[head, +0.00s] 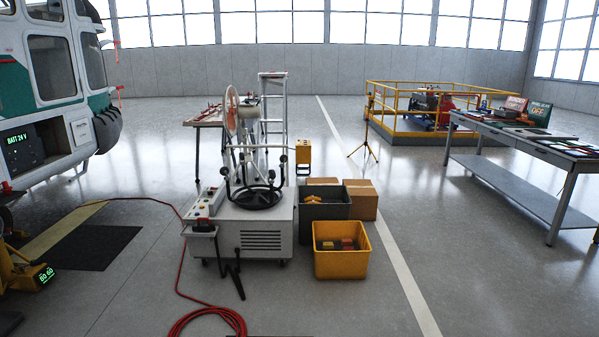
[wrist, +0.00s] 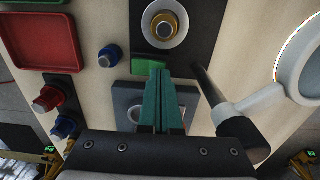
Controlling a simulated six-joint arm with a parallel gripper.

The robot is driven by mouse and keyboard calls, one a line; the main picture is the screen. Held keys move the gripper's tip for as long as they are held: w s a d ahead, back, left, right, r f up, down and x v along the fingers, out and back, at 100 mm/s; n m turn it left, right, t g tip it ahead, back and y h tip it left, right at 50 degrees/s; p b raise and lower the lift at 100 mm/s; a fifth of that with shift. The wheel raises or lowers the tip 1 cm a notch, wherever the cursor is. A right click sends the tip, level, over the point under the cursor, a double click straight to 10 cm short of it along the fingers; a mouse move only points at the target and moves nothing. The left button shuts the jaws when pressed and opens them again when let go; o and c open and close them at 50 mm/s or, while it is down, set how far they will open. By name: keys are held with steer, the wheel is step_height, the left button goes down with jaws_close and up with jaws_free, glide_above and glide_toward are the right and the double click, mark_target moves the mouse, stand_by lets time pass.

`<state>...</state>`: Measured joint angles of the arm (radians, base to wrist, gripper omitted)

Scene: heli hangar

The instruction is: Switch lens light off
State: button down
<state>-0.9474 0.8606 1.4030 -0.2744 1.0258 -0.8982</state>
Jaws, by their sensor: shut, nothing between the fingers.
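In the wrist view my gripper (wrist: 160,74) is shut and empty, its two teal fingers together and pointing at a pale panel. Just beyond the fingertips is a small green block (wrist: 146,62), possibly a switch, partly hidden by the fingers; I cannot tell whether they touch. Above it is a round gold and white fitting (wrist: 165,24) on a dark plate. A pale ring on an arm, perhaps the lens (wrist: 285,62), is at the right, cut by the frame edge. I cannot make out my gripper in the head view.
Beside the fingers are a blue knob (wrist: 108,57), a red knob (wrist: 48,98), another blue knob (wrist: 64,127) and a red tray (wrist: 40,42). A dark rod (wrist: 209,88) stands close right. In the head view, a yellow bin (head: 341,264) stands right of the white cart (head: 262,240).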

steer(key=shift+f, duration=0.45)
steer(key=shift+r, duration=3.5)
steer(key=w+d+r+m, duration=0.1)
steer(key=d+r+m, duration=0.4)
steer(key=d, duration=0.5)
steer(key=d+r+m, duration=0.4)
steer(key=d+r, duration=0.1)
steer(key=d, duration=0.4)
steer(key=s+d+m+y, duration=0.1)
steer(key=s+d+m, duration=1.3)
steer(key=s+d, duration=0.2)
steer(key=shift+s+d+r+m+y, duration=0.15)
steer(key=shift+d+r+m+y, duration=0.15)
steer(key=shift+d+y, duration=0.1)
